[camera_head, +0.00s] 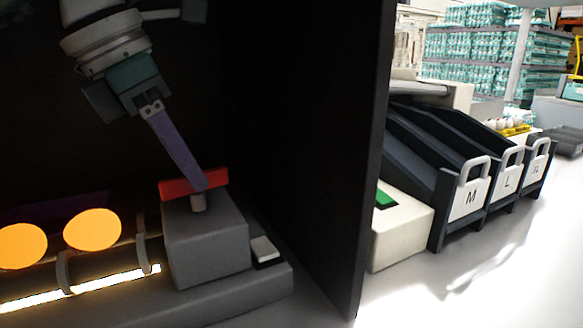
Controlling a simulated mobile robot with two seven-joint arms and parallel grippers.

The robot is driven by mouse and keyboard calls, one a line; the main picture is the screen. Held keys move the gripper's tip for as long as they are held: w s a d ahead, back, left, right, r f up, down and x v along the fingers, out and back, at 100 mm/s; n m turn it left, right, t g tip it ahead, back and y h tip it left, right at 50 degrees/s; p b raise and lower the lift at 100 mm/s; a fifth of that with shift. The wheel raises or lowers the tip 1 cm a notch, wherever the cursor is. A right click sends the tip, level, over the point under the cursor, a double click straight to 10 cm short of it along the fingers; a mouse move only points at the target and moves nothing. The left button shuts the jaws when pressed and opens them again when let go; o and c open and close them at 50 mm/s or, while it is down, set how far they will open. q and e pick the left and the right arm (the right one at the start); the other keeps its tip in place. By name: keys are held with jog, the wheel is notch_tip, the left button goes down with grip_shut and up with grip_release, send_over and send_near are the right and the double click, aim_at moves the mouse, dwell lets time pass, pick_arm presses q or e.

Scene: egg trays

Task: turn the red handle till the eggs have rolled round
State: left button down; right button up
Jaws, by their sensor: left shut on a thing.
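The red handle (174,190) is a short bar on a grey post atop a grey box (205,243) in the head view. My left gripper (203,187) reaches down from the top and is shut on the handle's middle; its fingers hide part of the bar. Two glowing orange eggs (92,230) lie left of the box, the leftmost (22,245) cut by the frame edge. A bright light strip (85,290) runs below them. My right gripper is not in view.
A dark upright panel (372,160) stands right of the grey box. Beyond it are dark chutes with bins marked M (471,197) and L (508,181), and stacked green egg trays (470,50). A small white-topped block (264,248) sits beside the box.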

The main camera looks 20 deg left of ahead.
pick_arm(q)
jog(key=m+g+h, duration=0.1)
jog(key=m, duration=0.2)
jog(key=m+g, duration=0.1)
jog(key=m, duration=0.2)
jog(key=shift+w+a+h, duration=0.1)
jog(key=shift+w+h, duration=0.05)
jog(key=shift+h, duration=0.25)
jog(key=shift+m, duration=0.4)
jog(key=c, duration=0.9)
grip_release()
jog(key=v, duration=1)
jog(key=shift+p, duration=0.35)
